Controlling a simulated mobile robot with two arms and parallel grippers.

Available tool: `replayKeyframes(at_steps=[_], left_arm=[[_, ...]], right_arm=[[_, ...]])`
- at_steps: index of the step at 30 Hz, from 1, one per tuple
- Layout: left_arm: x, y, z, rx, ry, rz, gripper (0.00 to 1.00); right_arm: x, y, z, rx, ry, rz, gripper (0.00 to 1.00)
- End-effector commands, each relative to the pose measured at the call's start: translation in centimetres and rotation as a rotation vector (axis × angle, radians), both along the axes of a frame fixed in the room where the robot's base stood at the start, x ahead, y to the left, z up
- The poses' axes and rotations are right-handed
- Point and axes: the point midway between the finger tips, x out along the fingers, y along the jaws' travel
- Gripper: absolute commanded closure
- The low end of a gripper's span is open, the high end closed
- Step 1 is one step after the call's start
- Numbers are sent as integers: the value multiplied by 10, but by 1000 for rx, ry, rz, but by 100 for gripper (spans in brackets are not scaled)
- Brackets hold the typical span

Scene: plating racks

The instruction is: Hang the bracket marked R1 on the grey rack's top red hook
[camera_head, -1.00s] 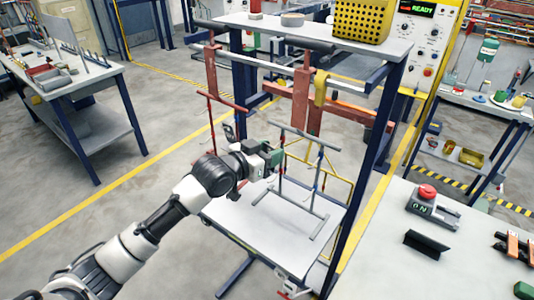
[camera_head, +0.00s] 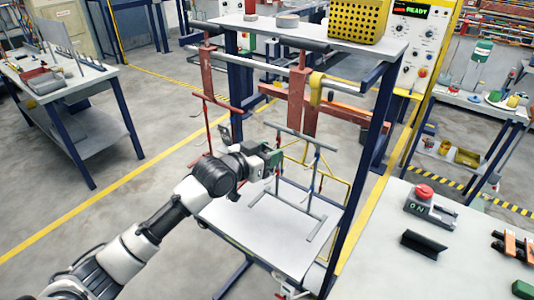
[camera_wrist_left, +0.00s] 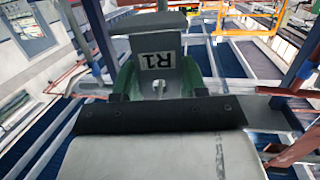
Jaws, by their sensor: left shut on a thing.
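My left gripper (camera_head: 276,158), with green finger pads, is in front of the grey rack (camera_head: 312,142), near its left upright. In the left wrist view the gripper (camera_wrist_left: 158,80) is shut on a grey bracket (camera_wrist_left: 155,45) whose white label reads R1. In the head view I cannot make out the bracket clearly at the gripper. The grey rack has a top crossbar, two uprights and a foot bar low at the white table. Its small coloured hooks are too small, or too hidden by the gripper, to tell apart. My right gripper is not in view.
A red rack (camera_head: 207,125) hangs to the left and a yellow rack (camera_head: 341,190) stands behind the grey one. A blue post (camera_head: 352,180) rises close on the right. The white table (camera_head: 270,235) below is mostly bare. A bench with a red button (camera_head: 424,191) is at right.

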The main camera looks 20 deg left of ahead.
Motion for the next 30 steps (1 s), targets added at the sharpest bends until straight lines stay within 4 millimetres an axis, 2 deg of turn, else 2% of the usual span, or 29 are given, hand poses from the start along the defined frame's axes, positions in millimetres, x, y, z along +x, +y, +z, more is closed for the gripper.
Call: replayKeyframes(at_steps=[29, 30], left_arm=[[4, -2, -5, 0, -1, 0, 86], [4, -2, -5, 0, -1, 0, 53]], right_arm=[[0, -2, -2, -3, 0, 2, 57], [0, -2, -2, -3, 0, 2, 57]])
